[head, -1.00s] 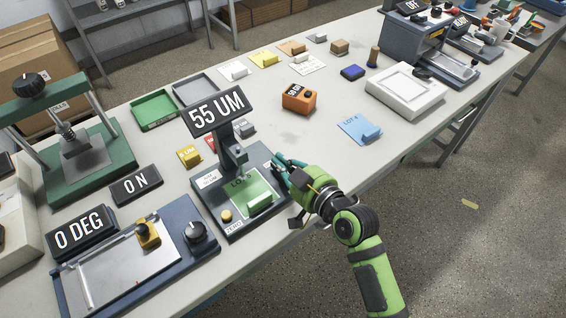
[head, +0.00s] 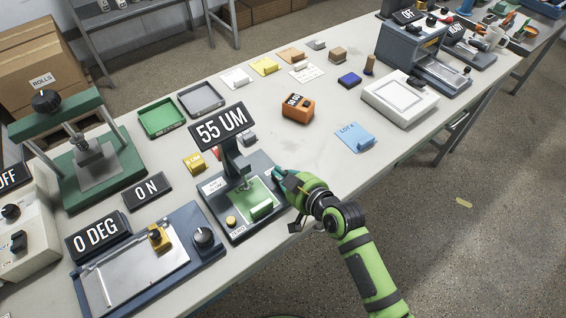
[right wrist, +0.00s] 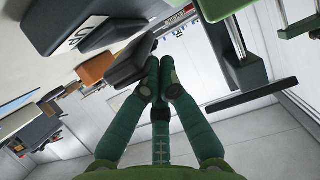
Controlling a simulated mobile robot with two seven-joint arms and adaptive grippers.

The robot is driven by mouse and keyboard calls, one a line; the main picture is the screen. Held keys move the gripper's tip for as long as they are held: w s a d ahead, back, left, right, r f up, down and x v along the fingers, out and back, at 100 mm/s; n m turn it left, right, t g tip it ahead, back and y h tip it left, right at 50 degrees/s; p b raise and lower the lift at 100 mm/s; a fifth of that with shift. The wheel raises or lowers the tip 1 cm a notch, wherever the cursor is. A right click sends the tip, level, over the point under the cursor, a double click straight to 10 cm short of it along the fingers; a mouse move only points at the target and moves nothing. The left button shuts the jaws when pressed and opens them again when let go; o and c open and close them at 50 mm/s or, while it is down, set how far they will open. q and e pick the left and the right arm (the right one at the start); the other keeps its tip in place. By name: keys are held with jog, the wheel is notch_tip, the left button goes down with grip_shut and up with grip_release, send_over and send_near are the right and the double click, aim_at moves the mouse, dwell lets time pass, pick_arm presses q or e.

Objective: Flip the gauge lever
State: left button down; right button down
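The gauge (head: 233,218) has a dark base, a post and a sign (head: 222,126) reading "55 UM". A green sheet (head: 236,200) with a green block (head: 262,210) lies on its base. My right gripper (head: 279,174) is at the gauge's right side, its fingers small and partly hidden by the hand. In the right wrist view its fingers (right wrist: 160,72) are drawn together, tips meeting beside a dark paddle-shaped part (right wrist: 133,62), perhaps the lever. I cannot tell whether they touch it. The lever is not clear in the head view. My left gripper is not in view.
An orange box (head: 298,109), a blue pad (head: 355,137) and a white frame (head: 400,97) lie right. The table between is clear.

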jog(key=shift+f, duration=0.1)
jog(key=shift+w, duration=0.1)
jog(key=shift+w+a, duration=0.45)
jog(key=shift+w, duration=0.1)
jog(key=shift+r, duration=0.2)
jog(key=shift+r+p, duration=0.45)
jog(key=r+p, duration=0.2)
jog(key=w+r+p, duration=0.1)
jog(key=r+p, duration=0.1)
jog(key=shift+a+r, duration=0.1)
jog(key=shift+a, duration=0.15)
jog(key=shift+s+d+f+b, duration=0.2)
jog(key=shift+s+d+b, duration=0.05)
jog(key=shift+s+b, duration=0.2)
jog(key=shift+s+d+f+b, duration=0.15)
jog(key=shift+s+d+b, duration=0.15)
jog(key=shift+s, duration=0.15)
jog(key=b+v, duration=0.1)
jog(key=v, duration=0.7)
jog(key=shift+r, duration=0.35)
